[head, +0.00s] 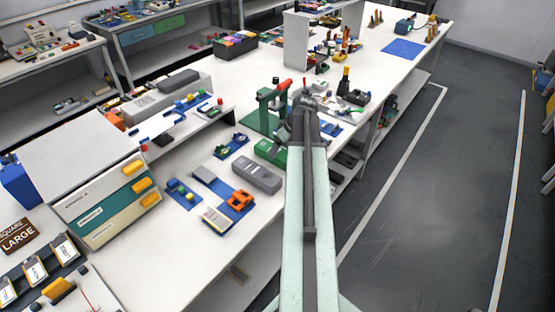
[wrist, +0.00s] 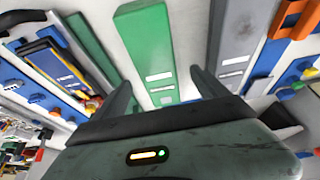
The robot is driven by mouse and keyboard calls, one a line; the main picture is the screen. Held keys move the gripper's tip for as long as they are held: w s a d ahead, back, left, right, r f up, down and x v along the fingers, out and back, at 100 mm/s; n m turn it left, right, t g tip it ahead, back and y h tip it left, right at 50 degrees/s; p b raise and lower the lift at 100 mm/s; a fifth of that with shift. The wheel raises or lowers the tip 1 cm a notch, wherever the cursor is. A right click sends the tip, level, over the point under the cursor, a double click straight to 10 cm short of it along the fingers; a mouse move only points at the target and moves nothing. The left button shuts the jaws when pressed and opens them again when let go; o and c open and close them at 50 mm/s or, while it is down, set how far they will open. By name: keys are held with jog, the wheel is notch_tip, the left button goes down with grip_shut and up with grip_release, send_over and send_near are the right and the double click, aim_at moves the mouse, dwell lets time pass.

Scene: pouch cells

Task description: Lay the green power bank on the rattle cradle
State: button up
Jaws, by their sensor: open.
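The green power bank (wrist: 148,45) lies flat in the wrist view, a long bright green bar with white labels. It lies between and beyond my fingertips. In the head view part of the green power bank (head: 270,152) shows left of my arm, which hides the rest. My gripper (wrist: 160,82) is open and empty, one finger to each side of the bar's near part; I cannot tell whether they touch it. An orange holder (head: 239,200) stands on a blue mat and also shows at the wrist view's upper right (wrist: 293,20). I cannot tell whether it is the rattle cradle.
A grey block (head: 256,178) lies close beside the power bank. A green press-like stand (head: 268,112) rises behind it. A drawer cabinet (head: 105,203) stands at the left. Small parts on blue mats crowd the bench; bare white bench shows near its front edge.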

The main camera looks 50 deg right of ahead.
jog(key=b+x, duration=0.4)
jog(key=x, duration=0.1)
jog(key=shift+d+f, duration=0.15)
jog(key=shift+d, duration=0.1)
grip_shut()
jog(key=shift+r, duration=0.25)
notch_tip(320, 180, up, 10)
jog(key=p, duration=1)
jog(key=shift+r, duration=0.1)
jog(key=shift+f, duration=0.2)
